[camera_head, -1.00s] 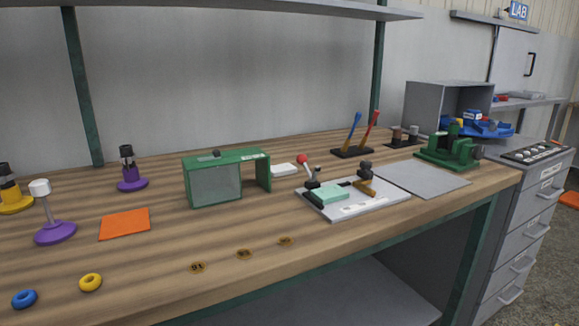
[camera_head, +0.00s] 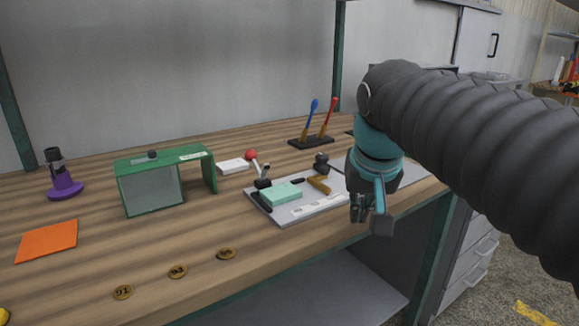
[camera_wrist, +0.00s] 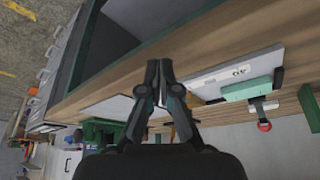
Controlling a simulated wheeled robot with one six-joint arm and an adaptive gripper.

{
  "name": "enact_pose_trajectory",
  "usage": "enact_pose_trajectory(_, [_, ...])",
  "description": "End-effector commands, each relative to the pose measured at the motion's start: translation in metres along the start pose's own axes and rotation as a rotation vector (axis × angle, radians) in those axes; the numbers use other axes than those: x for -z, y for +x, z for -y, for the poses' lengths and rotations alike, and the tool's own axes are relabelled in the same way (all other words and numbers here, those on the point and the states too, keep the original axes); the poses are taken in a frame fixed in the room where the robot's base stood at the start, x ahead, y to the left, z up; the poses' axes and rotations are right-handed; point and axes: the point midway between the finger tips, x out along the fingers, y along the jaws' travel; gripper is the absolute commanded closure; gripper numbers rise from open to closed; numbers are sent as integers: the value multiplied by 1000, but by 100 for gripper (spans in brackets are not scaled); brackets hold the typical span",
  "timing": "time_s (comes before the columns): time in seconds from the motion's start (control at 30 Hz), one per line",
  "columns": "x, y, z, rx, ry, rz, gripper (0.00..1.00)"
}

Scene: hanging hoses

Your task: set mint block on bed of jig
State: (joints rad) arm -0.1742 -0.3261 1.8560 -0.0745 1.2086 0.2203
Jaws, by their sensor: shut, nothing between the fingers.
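The mint block (camera_head: 281,194) lies flat on the left part of the jig's light grey base plate (camera_head: 297,214), beside a dark bar. In the wrist view the mint block (camera_wrist: 247,89) and the red knob (camera_wrist: 264,126) are at the right. My gripper (camera_head: 370,218) is shut and empty, in front of the jig's right side and apart from the block. Its fingertips meet in the wrist view (camera_wrist: 159,64).
Several brass discs (camera_head: 178,271) lie near the front edge. A stand with blue and red handles (camera_head: 312,141) is behind.

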Motion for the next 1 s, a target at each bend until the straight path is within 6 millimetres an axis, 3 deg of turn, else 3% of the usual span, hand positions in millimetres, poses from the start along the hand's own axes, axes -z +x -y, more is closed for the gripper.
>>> enact_pose_trajectory(0.03, [23,-6,11,-1,1,9,100])
enact_pose_trajectory(0.2, [88,-24,48,-16,29,37,100])
enact_pose_trajectory(0.4, [142,-33,90,-36,66,60,100])
enact_pose_trajectory(0.6, [166,-34,115,-50,92,71,100])
enact_pose_trajectory(0.77, [171,-31,121,-54,100,73,100])
enact_pose_trajectory(1.0, [167,2,119,-55,100,76,100])
